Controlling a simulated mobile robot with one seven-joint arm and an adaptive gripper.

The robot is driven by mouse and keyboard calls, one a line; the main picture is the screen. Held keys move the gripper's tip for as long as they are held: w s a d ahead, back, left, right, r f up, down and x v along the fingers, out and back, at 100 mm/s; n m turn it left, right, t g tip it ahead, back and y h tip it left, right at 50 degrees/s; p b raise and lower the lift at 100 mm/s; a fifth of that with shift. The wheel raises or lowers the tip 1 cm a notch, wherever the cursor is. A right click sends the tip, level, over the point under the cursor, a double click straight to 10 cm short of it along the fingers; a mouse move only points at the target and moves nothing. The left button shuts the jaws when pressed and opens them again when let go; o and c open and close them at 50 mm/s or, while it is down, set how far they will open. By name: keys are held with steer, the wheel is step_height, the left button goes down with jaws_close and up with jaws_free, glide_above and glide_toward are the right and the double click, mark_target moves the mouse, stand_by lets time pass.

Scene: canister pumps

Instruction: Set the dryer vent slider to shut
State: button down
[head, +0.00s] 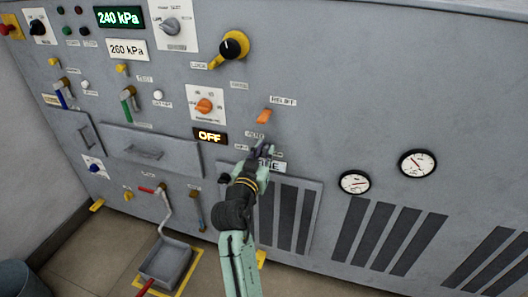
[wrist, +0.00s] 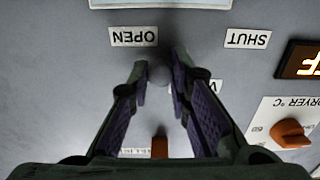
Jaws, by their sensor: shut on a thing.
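The dryer vent slider shows as a small dark round knob (wrist: 159,73) in the wrist view, where the panel appears upside down. My gripper (wrist: 160,80) is shut on this knob, one finger on each side. The knob is nearer the OPEN label (wrist: 133,36) than the SHUT label (wrist: 247,39), which lies to the right in the wrist view. In the head view my gripper (head: 261,150) reaches the panel just below the VENT label (head: 256,135) and hides the knob. The slider's slot is mostly hidden by the fingers.
An orange RELIEF lever (head: 264,115) sits just above my gripper. The OFF display (head: 210,136) and orange dryer dial (head: 204,105) are to its left. Dark vent slats (head: 303,218) lie below, and two gauges (head: 417,164) (head: 354,182) are to the right.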

mark_target(247, 141)
stand_by(0.4)
steer(key=a+b, duration=0.1)
steer(key=a, duration=0.1)
steer(key=w+a+b, duration=0.1)
steer(key=a+b, duration=0.1)
steer(key=a, duration=0.1)
steer(key=shift+w+a+f, duration=0.1)
steer(key=shift+w+a, duration=0.2)
steer(key=shift+w, duration=0.1)
steer(key=shift+w+a+r, duration=0.1)
steer(key=shift+a+r, duration=0.1)
steer(key=shift+a, duration=0.1)
steer(key=c, duration=1.5)
jaws_free()
steer(key=shift+a, duration=0.1)
steer(key=shift+o, duration=0.2)
steer(key=shift+f, duration=0.1)
